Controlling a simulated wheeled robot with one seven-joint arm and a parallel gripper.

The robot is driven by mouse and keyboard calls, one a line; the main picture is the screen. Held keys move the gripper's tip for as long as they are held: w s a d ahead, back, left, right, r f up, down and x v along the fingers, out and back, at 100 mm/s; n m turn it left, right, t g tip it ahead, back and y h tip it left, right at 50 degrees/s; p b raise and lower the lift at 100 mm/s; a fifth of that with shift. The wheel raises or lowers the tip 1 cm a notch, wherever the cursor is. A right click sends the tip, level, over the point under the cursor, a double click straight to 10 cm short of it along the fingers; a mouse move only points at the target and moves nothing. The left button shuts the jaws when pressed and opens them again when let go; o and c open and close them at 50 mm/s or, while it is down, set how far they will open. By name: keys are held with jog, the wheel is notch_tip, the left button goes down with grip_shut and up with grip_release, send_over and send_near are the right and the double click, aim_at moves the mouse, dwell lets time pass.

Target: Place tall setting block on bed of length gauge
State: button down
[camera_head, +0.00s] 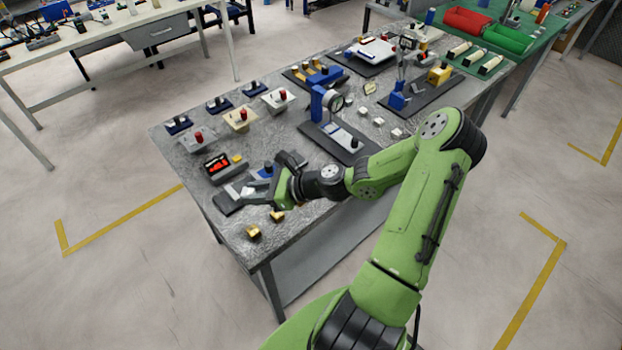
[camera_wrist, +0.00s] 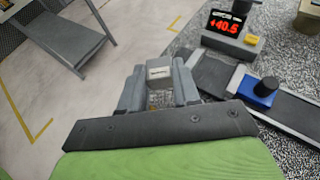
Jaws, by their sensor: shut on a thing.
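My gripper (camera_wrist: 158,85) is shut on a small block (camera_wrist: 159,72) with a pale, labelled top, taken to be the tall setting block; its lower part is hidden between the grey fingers. The length gauge has a dark base (camera_head: 228,204), a metal rail (camera_wrist: 296,112) and a blue slide with a black knob (camera_wrist: 264,90). In the head view my gripper (camera_head: 252,190) is over the gauge's left end, partly hiding its bed. I cannot tell whether the block touches the bed.
The gauge's display (camera_wrist: 236,27) reads +40.5 behind the rail. Two brass-coloured blocks (camera_head: 253,231) (camera_head: 277,216) stand near the table's front edge. Knobbed fixtures (camera_head: 199,140) stand behind the display. A dial gauge stand (camera_head: 335,110) is to the right.

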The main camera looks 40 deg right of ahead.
jog(key=s+d+m+t+h, duration=0.1)
jog(key=d+m+h, duration=0.3)
jog(key=d, duration=0.6)
jog(key=s+d+m+t+h, duration=0.2)
jog(key=d+m+h, duration=0.2)
jog(key=d, duration=0.6)
jog(key=shift+s+f+h, duration=0.25)
jog(key=shift+h, duration=0.05)
notch_tip(320, 180, down, 10)
jog(key=shift+r+b, duration=0.15)
jog(key=shift+b, duration=0.75)
jog(key=shift+f, duration=0.2)
jog(key=c, duration=0.8)
grip_release()
jog(key=shift+f+b, duration=0.15)
jog(key=shift+b, duration=0.5)
